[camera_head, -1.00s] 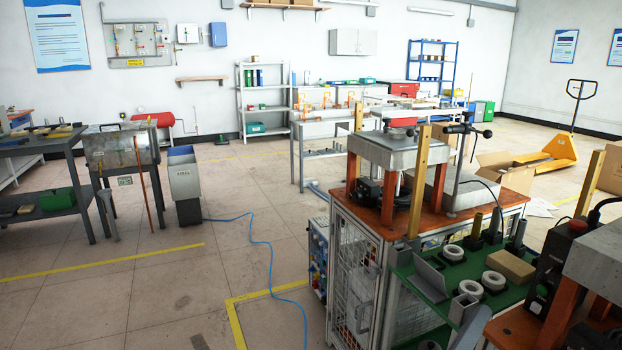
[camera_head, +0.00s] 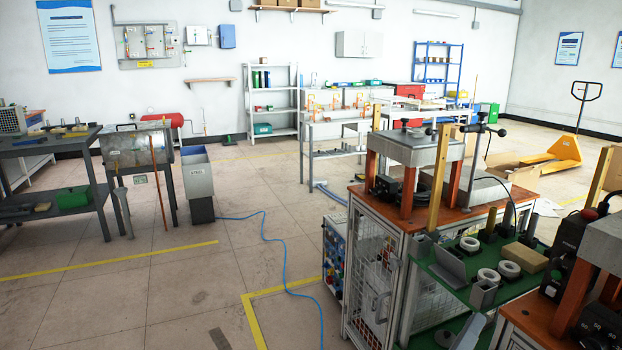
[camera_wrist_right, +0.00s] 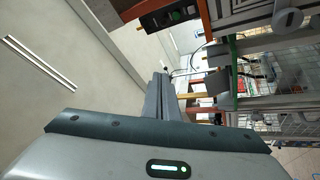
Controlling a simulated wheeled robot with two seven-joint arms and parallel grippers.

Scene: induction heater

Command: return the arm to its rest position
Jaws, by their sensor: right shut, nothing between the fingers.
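My right gripper (camera_wrist_right: 160,95) shows in the right wrist view as dark grey fingers pressed together. Nothing is between them. Beyond the fingertips are the green shelf edge and parts of the workstation, seen sideways. In the head view, only a small grey piece at the bottom edge, in front of the green shelf, may be part of this gripper; I cannot tell for sure. My left gripper is not in view.
A workstation with an orange-brown top (camera_head: 442,212) stands at right. Its green shelf (camera_head: 448,262) holds white rings (camera_head: 509,269) and a tan block (camera_head: 524,257). A second machine (camera_head: 585,250) is at far right. A blue cable (camera_head: 270,250) crosses the open floor at left.

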